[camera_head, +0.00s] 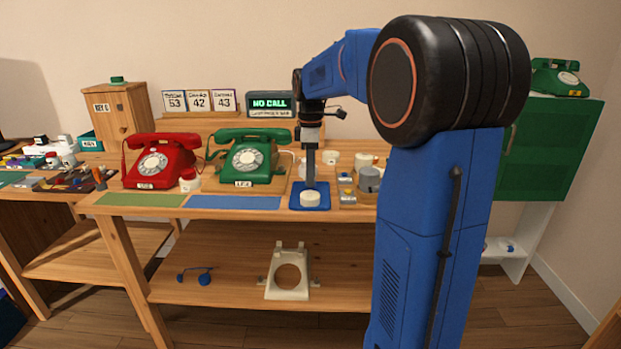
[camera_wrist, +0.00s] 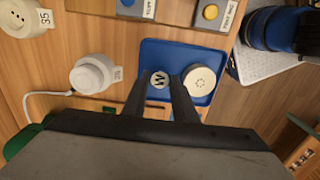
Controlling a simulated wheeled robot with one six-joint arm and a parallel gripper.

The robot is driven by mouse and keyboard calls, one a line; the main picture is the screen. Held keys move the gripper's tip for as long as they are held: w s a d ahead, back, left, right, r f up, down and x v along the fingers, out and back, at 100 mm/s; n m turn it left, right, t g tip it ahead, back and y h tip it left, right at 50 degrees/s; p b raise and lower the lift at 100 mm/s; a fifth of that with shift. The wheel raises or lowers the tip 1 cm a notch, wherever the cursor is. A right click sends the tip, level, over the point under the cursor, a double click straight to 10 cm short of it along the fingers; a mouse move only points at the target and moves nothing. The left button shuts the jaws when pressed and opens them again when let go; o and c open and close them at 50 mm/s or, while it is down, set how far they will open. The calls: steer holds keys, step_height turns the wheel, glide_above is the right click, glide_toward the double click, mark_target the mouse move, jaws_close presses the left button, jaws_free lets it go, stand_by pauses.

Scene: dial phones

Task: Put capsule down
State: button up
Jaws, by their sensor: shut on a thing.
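My gripper (camera_wrist: 160,80) is over the blue tray (camera_wrist: 150,52) in the wrist view. A larger cream disc (camera_wrist: 199,81) with small holes lies on the tray, right of the fingers. In the head view my gripper (camera_head: 310,186) points down over the blue tray (camera_head: 323,204), just behind the cream disc (camera_head: 310,199). The held capsule cannot be made out there. I cannot tell whether the capsule touches the tray.
A green phone (camera_head: 243,157) and a red phone (camera_head: 159,161) stand left of the tray. A white round part (camera_wrist: 93,74) with a cable lies to its left in the wrist view. Small button boxes (camera_wrist: 209,13) border the tray. A blue mat (camera_head: 234,202) is clear.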

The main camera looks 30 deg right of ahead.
steer(key=shift+f, duration=0.75)
steer(key=o, duration=0.8)
steer(key=shift+f, duration=0.1)
step_height(320, 180, up, 12)
steer(key=s+a+f+m+t, duration=0.1)
steer(key=s+a+f+m, duration=0.15)
steer(key=s+a, duration=0.35)
steer(key=s+a+f+m+t, duration=0.1)
steer(key=s+a+f+m, duration=0.2)
steer(key=s, duration=0.5)
steer(key=s+a+f+m+t, duration=0.1)
steer(key=s+a+f+m, duration=0.1)
steer(key=s+f, duration=0.2)
steer(key=s+a+f+m+t, duration=0.1)
steer(key=s+a+f, duration=0.1)
steer(key=s+f, duration=0.2)
steer(key=s+a+f+m, duration=0.2)
steer(key=s+f, duration=0.3)
steer(key=s, duration=0.3)
steer(key=shift+s+a+m+t, duration=0.1)
steer(key=shift+a+m+t, duration=0.25)
steer(key=shift+a+t, duration=0.05)
